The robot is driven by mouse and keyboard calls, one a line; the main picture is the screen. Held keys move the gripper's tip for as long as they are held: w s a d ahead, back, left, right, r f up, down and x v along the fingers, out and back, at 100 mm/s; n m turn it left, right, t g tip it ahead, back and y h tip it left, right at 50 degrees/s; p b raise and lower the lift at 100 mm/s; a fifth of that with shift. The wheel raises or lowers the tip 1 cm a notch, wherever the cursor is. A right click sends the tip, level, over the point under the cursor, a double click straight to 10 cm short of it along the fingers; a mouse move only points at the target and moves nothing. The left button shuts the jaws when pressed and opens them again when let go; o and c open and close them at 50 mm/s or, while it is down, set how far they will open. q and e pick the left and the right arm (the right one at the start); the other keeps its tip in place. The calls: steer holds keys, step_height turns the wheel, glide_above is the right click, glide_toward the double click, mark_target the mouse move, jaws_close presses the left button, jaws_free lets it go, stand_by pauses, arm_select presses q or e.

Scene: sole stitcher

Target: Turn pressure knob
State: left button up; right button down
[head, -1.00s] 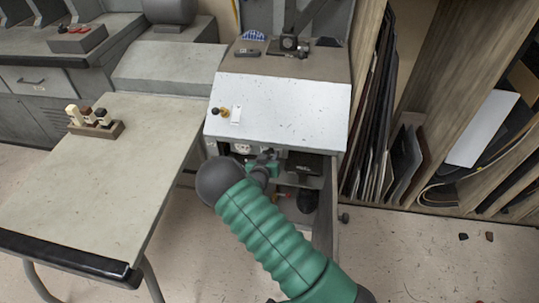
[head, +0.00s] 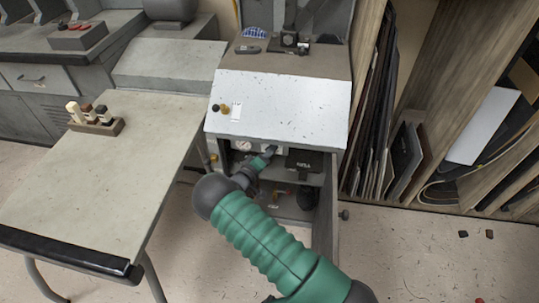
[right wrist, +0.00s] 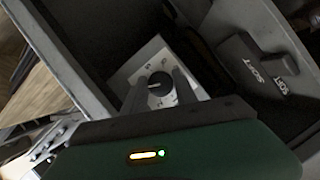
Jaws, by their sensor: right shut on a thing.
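The pressure knob (right wrist: 159,86) is a dark round knob with a light mark, on a pale square plate (right wrist: 133,75) in the right wrist view. My right gripper (right wrist: 159,80) has one finger on each side of it and is shut on it. In the head view my right gripper (head: 268,154) reaches into the open front of the machine, below its white sloped cover (head: 290,105). It hides the knob there. A round white gauge (head: 243,146) sits just left of the gripper. My left gripper is not in view.
A dark box (head: 304,160) with white lettering is right of the gripper, inside the machine; it also shows in the right wrist view (right wrist: 257,62). An open door (head: 326,205) stands at the right. A table (head: 90,190) is at the left.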

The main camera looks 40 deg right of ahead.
steer(key=n, duration=0.1)
steer(key=n+h+b, duration=0.1)
steer(key=n, duration=0.1)
steer(key=n+b, duration=0.1)
steer(key=shift+w+a+f+n+h, duration=0.2)
steer(key=shift+f+n+h, duration=0.1)
steer(key=shift+h, duration=0.1)
steer(key=shift+r, duration=0.1)
stand_by(0.3)
steer(key=c, duration=1.3)
jaws_free()
steer(key=o, duration=0.3)
steer(key=shift+s, duration=0.1)
steer(key=p+v, duration=0.4)
steer(key=v, duration=1.2)
steer(key=shift+a, duration=0.45)
